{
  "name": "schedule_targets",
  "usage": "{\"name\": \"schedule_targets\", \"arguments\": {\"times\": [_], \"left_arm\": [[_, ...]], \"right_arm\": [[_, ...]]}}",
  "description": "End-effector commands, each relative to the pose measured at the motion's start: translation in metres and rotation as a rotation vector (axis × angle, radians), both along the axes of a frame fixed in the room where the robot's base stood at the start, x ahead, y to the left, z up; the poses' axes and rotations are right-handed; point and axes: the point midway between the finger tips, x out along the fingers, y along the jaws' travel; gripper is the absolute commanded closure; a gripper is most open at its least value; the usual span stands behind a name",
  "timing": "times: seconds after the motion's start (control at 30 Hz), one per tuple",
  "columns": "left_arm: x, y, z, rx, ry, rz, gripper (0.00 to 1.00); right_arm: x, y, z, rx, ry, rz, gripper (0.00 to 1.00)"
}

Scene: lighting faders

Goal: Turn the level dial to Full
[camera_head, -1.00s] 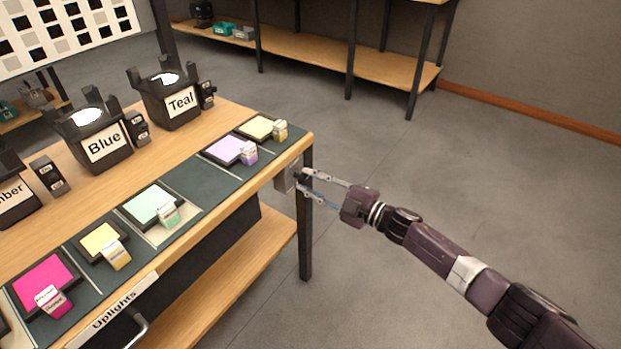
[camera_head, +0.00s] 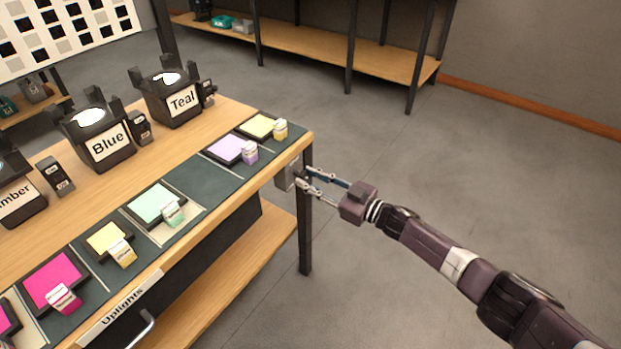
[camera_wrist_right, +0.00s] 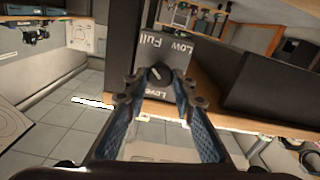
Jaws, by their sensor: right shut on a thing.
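The level dial (camera_wrist_right: 157,73) is a small dark round knob with a white pointer line, on a grey plate (camera_wrist_right: 150,93) marked Full, Low and Level. In the wrist view the pointer slants up and right; its exact setting is hard to read. In the head view the plate (camera_head: 286,175) is on the bench end by the corner leg. My right gripper (camera_head: 302,178) is at the plate, its fingertips (camera_wrist_right: 157,79) closed on either side of the dial. The dial itself is hidden in the head view. My left gripper is out of view.
The wooden bench (camera_head: 232,108) carries colored pads, small labeled blocks and black holders such as Blue (camera_head: 105,145) and Teal (camera_head: 175,97). A dark bench leg (camera_head: 305,235) stands just below the gripper. Open floor (camera_head: 480,190) lies to the right.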

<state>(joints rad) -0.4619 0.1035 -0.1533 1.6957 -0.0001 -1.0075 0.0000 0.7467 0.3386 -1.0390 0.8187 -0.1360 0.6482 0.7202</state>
Motion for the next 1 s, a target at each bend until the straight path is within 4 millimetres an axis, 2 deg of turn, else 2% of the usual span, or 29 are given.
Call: {"name": "schedule_targets", "arguments": {"times": [0.67,0.7,0.83,1.0], "left_arm": [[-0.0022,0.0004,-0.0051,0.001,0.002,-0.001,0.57],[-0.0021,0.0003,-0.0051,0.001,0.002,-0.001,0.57],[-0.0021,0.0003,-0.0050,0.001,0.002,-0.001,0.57],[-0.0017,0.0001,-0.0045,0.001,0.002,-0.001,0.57]], "right_arm": [[-0.0001,-0.0006,-0.0016,0.035,0.053,-0.001,1.00],[-0.0001,-0.0005,-0.0016,0.035,0.053,-0.001,0.73],[-0.0001,-0.0003,-0.0013,0.035,0.051,0.000,0.59],[-0.0001,-0.0002,-0.0007,0.035,0.050,0.000,0.58]]}}
